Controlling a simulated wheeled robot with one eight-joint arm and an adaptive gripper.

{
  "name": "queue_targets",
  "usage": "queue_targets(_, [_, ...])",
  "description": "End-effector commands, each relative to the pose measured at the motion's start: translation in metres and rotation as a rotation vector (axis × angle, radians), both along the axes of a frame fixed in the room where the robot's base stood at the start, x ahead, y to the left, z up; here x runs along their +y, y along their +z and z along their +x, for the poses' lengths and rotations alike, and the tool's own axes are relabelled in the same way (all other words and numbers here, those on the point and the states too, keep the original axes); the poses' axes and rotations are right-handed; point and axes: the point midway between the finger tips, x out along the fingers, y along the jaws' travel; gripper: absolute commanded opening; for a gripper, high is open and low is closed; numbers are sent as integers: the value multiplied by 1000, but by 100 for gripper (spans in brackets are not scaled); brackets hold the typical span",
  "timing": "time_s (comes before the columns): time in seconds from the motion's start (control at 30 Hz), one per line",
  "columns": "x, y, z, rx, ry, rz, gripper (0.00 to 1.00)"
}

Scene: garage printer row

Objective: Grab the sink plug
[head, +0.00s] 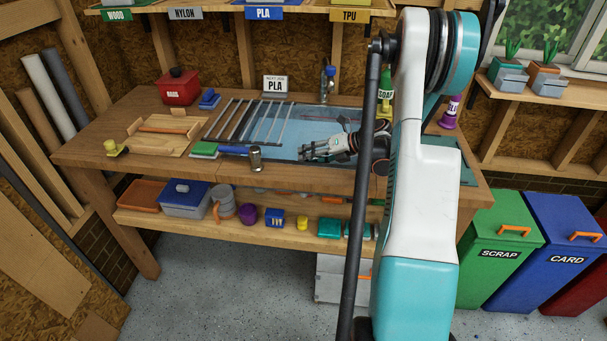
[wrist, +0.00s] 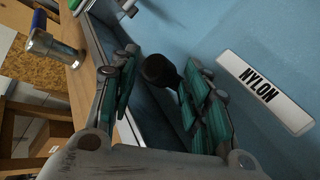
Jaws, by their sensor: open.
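A dark round piece that looks like the sink plug (wrist: 158,70) shows in the wrist view against the blue sink basin (wrist: 215,25). My gripper (wrist: 161,60) is open, with one finger to each side of the plug in the picture. I cannot tell whether either finger touches it. In the head view my gripper (head: 312,151) reaches over the front part of the sink basin (head: 313,120). The plug is not visible there, likely hidden by my gripper and arm.
A white NYLON label (wrist: 264,92) lies in the basin. A metal cylinder (head: 256,158) stands by the front rim. A wire rack (head: 250,121) covers the basin's left part.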

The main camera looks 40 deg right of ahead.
Motion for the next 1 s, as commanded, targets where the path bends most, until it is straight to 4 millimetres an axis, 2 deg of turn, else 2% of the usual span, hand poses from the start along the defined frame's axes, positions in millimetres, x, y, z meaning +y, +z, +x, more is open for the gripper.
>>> queue_targets(0.27, [2,-2,4,0,-1,1,43])
queue_targets(0.4, [2,-2,4,0,-1,1,12])
queue_targets(0.47, [2,-2,4,0,-1,1,2])
queue_targets(0.77, [2,-1,4,1,-1,0,1])
queue_targets(1.0, [3,18,4,0,-1,1,1])
